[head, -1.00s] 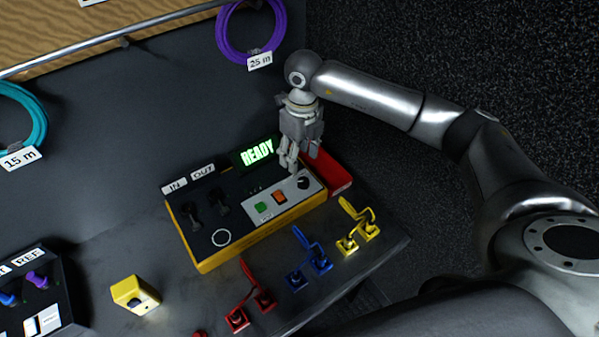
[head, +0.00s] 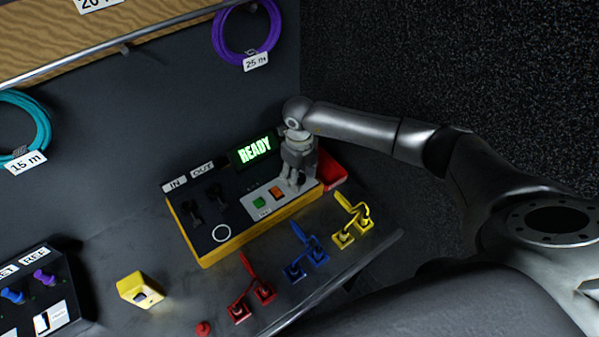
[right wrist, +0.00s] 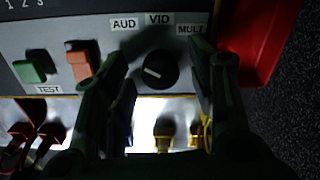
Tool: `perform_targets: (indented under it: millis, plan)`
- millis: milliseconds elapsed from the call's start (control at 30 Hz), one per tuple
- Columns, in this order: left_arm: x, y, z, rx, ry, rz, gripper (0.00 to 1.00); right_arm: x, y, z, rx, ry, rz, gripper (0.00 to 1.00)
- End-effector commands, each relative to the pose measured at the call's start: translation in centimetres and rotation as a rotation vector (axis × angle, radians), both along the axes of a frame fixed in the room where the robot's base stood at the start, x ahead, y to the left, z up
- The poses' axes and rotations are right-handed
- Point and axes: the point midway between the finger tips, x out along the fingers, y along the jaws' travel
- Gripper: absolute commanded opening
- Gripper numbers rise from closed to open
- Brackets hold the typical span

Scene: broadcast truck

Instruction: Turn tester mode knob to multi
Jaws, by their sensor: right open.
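The tester (head: 215,235) is a yellow-sided box with a dark top and a lit READY display (head: 255,151). Its black round mode knob (right wrist: 160,70) shows in the right wrist view, below the labels AUD (right wrist: 123,24), VID (right wrist: 159,18) and MULT (right wrist: 190,30). The white mark on the knob lies left of centre, pointing left and slightly up. My right gripper (head: 292,184) is over the knob's end of the panel and hides the knob in the head view. In the wrist view its open fingers stand on either side of the knob, apparently apart from it. My left gripper is out of view.
Left of the knob are an orange switch (right wrist: 80,64) and a green button (right wrist: 32,69). A red tray (head: 330,172) stands beside the tester's right end. Red (head: 252,290), blue (head: 306,255) and yellow (head: 353,222) cables lie in front. A yellow block (head: 139,291) sits front left.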

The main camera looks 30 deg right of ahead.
Motion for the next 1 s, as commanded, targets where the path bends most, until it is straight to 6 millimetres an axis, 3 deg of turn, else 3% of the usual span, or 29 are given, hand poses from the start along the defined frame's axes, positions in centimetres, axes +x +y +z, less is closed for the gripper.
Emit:
perform_targets:
  millis: [167, 533, 1000]
  plan:
    - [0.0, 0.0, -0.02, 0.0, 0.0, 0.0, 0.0, -0.01, 0.0, -0.02, 0.0, 0.0, 0.0, 0.5]
    - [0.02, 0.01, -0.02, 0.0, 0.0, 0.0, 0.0, 0.0, -0.02, 0.03, 0.0, 0.0, -0.001, 0.05]
    - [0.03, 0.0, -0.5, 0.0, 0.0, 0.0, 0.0, 0.04, -0.04, -0.02, 0.0, 0.0, -0.133, 0.04]
